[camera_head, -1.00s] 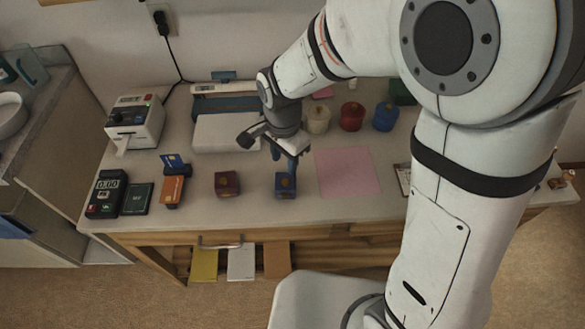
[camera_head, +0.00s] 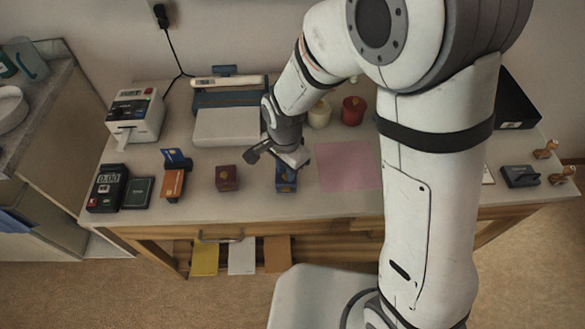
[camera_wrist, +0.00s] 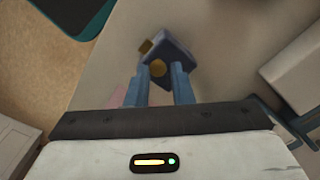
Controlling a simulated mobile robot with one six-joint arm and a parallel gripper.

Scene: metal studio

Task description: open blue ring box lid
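The small blue ring box (camera_head: 286,184) stands near the front edge of the table, partly hidden under my gripper (camera_head: 288,170). In the wrist view the blue ring box (camera_wrist: 182,50) sits turned at an angle just beyond my fingertips. It shows a round gold mark on one face and a gold piece at its side. Its lid looks shut. In the wrist view my gripper (camera_wrist: 161,72) is open, its two blue-grey fingers apart with the gold mark seen between them. Whether the fingertips touch the box I cannot tell.
A dark red box (camera_head: 227,178) stands left of the blue one, and a pink sheet (camera_head: 348,166) lies to its right. Behind are a white-and-blue device (camera_head: 228,125) and red (camera_head: 353,111) and cream (camera_head: 319,114) jars. A card reader (camera_head: 107,188) stands far left.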

